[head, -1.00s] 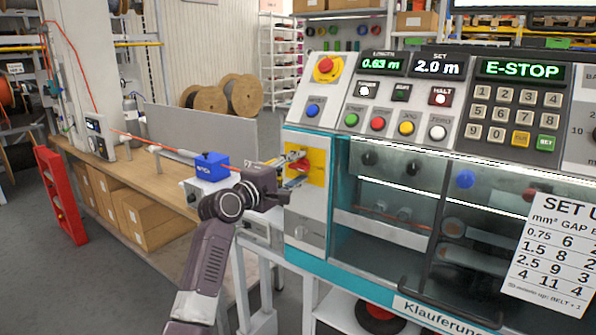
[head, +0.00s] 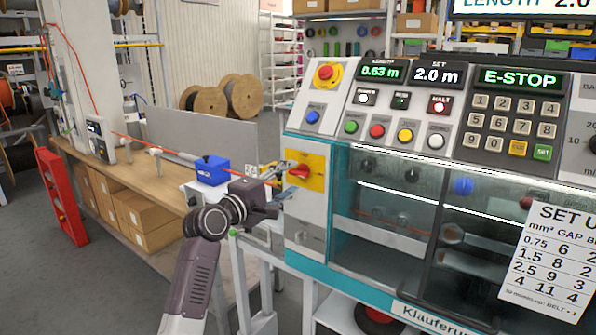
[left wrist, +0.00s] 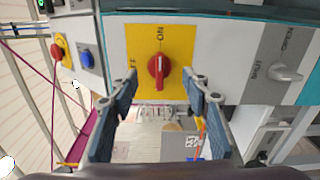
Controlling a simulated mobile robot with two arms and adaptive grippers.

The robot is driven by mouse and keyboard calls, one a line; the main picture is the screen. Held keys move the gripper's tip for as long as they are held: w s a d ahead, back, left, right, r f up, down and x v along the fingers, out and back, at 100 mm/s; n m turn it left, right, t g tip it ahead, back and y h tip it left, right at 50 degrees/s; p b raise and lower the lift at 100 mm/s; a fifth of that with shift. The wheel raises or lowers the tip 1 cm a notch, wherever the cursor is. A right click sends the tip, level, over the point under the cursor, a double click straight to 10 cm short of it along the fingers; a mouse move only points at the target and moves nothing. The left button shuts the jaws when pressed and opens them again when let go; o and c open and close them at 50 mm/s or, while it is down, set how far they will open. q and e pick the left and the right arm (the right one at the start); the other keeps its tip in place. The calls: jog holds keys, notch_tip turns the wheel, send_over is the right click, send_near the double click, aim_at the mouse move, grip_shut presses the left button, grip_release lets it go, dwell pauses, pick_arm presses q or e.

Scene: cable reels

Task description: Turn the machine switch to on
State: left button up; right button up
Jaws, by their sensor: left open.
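The machine switch is a red rotary knob (head: 299,172) on a yellow plate (head: 317,181) at the left of the machine front. In the left wrist view the knob (left wrist: 159,68) has its bar upright in the picture, in line with the ON label above it. The OFF label is left of it, partly hidden by a finger. My left gripper (head: 283,179) is open and empty, just left of the plate. In the left wrist view its fingers (left wrist: 160,85) stand apart on both sides of the knob, seemingly not touching it. My right gripper is out of view.
A red emergency stop button (head: 326,73) and a blue button (head: 312,117) sit above the switch. The display (head: 520,77) reads E-STOP. A grey knob (left wrist: 287,73) lies beyond the yellow plate. A workbench (head: 170,188) with a blue device (head: 211,170) stands behind my left arm.

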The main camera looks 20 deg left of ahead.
pick_arm(q)
jog(key=shift+p+v, duration=0.8)
jog(key=shift+v, duration=1.25)
jog(key=s+f+m+g+y, duration=0.2)
jog(key=s+f+g, duration=0.1)
jog(key=f, duration=1.7)
jog(key=s+f+m+g+y, duration=0.1)
jog(key=s+f+g+y, duration=0.15)
jog(key=f, duration=1.65)
jog(key=s+f+m+g, duration=0.2)
jog(key=s+f, duration=0.3)
jog(key=f, duration=0.3)
jog(key=s+f+m+g, duration=0.1)
jog(key=s+f, duration=0.4)
jog(key=f, duration=0.3)
jog(key=s+f+m+g+y, duration=0.1)
jog(key=s+f+m+g, duration=0.3)
jog(key=s+f, duration=1.4)
jog(key=s+f+m+g, duration=0.1)
jog(key=s+f+m, duration=0.2)
jog(key=s, duration=1.3)
jog(key=s+f+m+g, duration=0.2)
jog(key=s+f+m, duration=0.2)
jog(key=s, duration=1.2)
jog(key=shift+s+d+f+y, duration=0.15)
jog(key=shift+d+f+y, duration=0.1)
jog(key=shift+d+y, duration=0.1)
